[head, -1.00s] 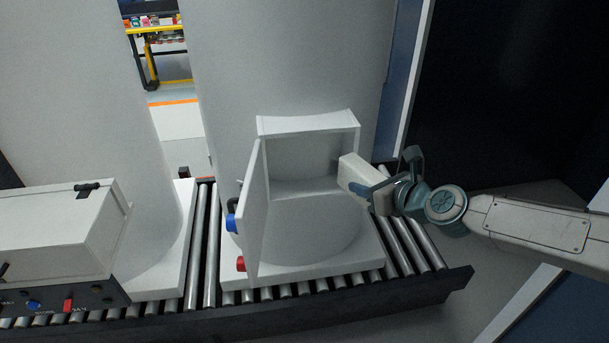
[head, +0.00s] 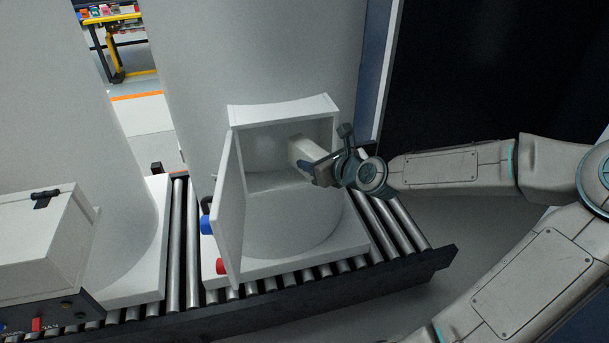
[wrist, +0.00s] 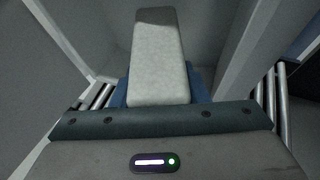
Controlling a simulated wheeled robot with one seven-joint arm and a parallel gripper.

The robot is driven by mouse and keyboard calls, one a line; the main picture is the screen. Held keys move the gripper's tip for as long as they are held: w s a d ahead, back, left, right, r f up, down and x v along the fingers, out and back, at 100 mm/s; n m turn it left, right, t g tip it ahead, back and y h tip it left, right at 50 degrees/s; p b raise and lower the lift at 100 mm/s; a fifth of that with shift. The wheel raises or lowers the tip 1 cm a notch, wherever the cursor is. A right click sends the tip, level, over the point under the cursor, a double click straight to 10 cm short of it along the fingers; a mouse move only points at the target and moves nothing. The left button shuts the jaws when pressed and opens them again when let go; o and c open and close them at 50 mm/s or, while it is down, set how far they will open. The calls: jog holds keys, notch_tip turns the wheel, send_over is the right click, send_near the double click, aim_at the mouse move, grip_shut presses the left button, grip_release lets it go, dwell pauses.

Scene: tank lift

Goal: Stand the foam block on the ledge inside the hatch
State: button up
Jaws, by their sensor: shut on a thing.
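The foam block (head: 304,152) is a pale, long block. My gripper (head: 318,167) is shut on it and holds it at the right side of the hatch opening. The block's far end reaches into the hatch (head: 283,106) of the large white tank. In the wrist view the block (wrist: 158,60) points away from my gripper (wrist: 160,90), into the recess, with its far end in shade. The ledge (head: 268,181) is the pale floor of the hatch recess. The block appears above it; I cannot tell whether they touch. The hatch door (head: 229,210) stands open on the left.
The tank stands on a white base on a roller conveyor (head: 400,232) with a dark front rail. A blue knob (head: 206,225) and a red knob (head: 221,266) are by the door. A second white tank and a white box (head: 45,235) stand at the left.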

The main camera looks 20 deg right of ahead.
aim_at(305, 174)
jog(key=shift+s+a+f+x, duration=0.1)
jog(key=shift+f+x, duration=0.05)
jog(key=shift+x, duration=0.75)
jog(key=shift+s+a+f+x, duration=0.1)
jog(key=shift+f+x, duration=0.05)
jog(key=shift+x, duration=0.8)
jog(key=shift+f+b, duration=0.35)
jog(key=shift+f, duration=1.55)
jog(key=shift+f, duration=0.2)
jog(key=o, duration=1)
jog(key=shift+o, duration=0.2)
jog(key=shift+r, duration=0.1)
